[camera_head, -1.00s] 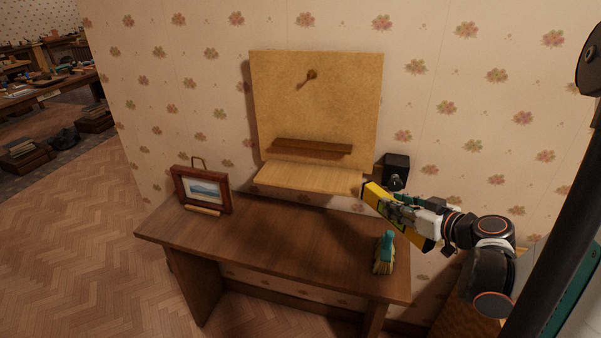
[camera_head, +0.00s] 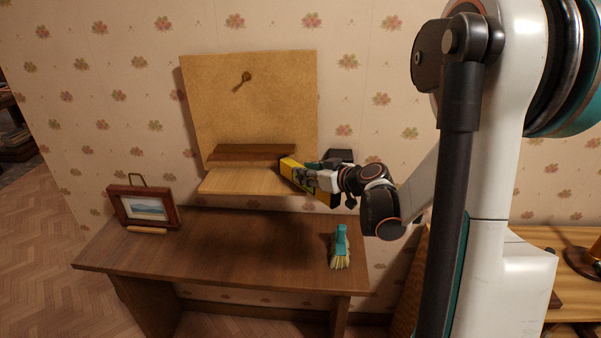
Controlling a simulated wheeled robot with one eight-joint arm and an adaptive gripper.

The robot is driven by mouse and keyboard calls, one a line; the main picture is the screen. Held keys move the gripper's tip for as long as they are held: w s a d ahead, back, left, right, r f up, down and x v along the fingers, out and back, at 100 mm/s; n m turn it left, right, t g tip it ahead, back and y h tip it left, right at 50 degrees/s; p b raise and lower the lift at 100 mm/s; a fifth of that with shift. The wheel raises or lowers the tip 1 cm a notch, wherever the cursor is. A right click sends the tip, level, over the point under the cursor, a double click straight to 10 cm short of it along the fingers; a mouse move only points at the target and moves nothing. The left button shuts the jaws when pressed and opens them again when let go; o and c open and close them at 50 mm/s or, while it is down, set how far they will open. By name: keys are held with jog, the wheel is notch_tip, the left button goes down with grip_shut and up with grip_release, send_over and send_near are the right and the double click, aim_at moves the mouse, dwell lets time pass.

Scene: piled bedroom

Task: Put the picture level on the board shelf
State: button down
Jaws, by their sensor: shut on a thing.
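The yellow picture level (camera_head: 289,168) is in my gripper (camera_head: 314,178), which is shut on its middle. The level is tilted in the picture, its left end higher and its right end lower. Its left end overlaps the right end of the light wooden shelf (camera_head: 240,182) below the tan board (camera_head: 220,105). I cannot tell whether it touches the shelf. A dark wooden ledge (camera_head: 250,153) runs along the board's lower part, just above the light shelf. The shelf's visible top is bare.
A framed picture (camera_head: 145,208) leans upright at the left of the brown desk (camera_head: 220,245). A small brown hook-like thing (camera_head: 245,78) is on the board. The desk's middle is clear.

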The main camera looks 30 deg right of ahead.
jog(key=w, duration=0.2)
jog(key=shift+w+a, duration=0.35)
jog(key=shift+w, duration=0.05)
jog(key=shift+w+f+b, duration=0.2)
jog(key=shift+f+b, duration=0.2)
jog(key=shift+b, duration=0.15)
jog(key=shift+s+r, duration=0.1)
jog(key=shift+s, duration=0.05)
jog(key=c, duration=1.3)
grip_release()
jog(key=shift+s+d+r, duration=0.1)
jog(key=shift+s, duration=0.05)
jog(key=p+v, duration=0.2)
jog(key=v, duration=0.9)
jog(key=shift+s+r+p, duration=0.1)
jog(key=shift+s+p, duration=0.2)
jog(key=shift+p, duration=0.1)
